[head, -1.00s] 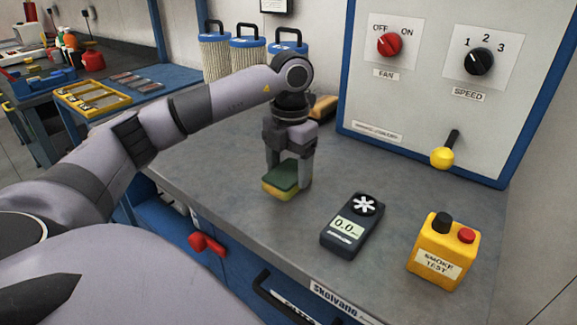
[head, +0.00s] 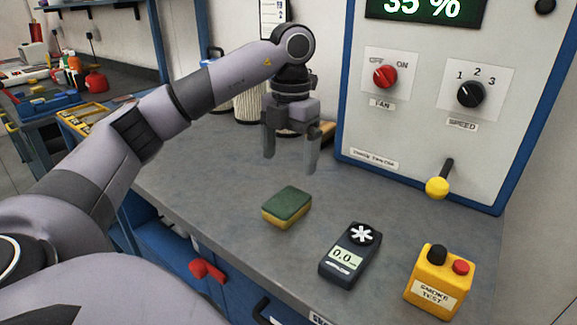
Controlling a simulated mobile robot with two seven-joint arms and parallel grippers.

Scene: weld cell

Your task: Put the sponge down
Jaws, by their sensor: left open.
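The sponge (head: 287,207), green on top and yellow below, lies flat on the grey bench top (head: 215,180). My left gripper (head: 290,166) is open and empty. It hangs above the bench, up and behind the sponge in the picture, with its fingers pointing down and clear of the sponge. My right gripper is not in view.
A dark handheld meter (head: 350,255) reading 0.0 lies right of the sponge. A yellow smoke test box (head: 440,281) stands further right. A control panel (head: 430,130) with knobs and a yellow-knobbed lever (head: 438,187) rises behind. The bench left of the sponge is clear.

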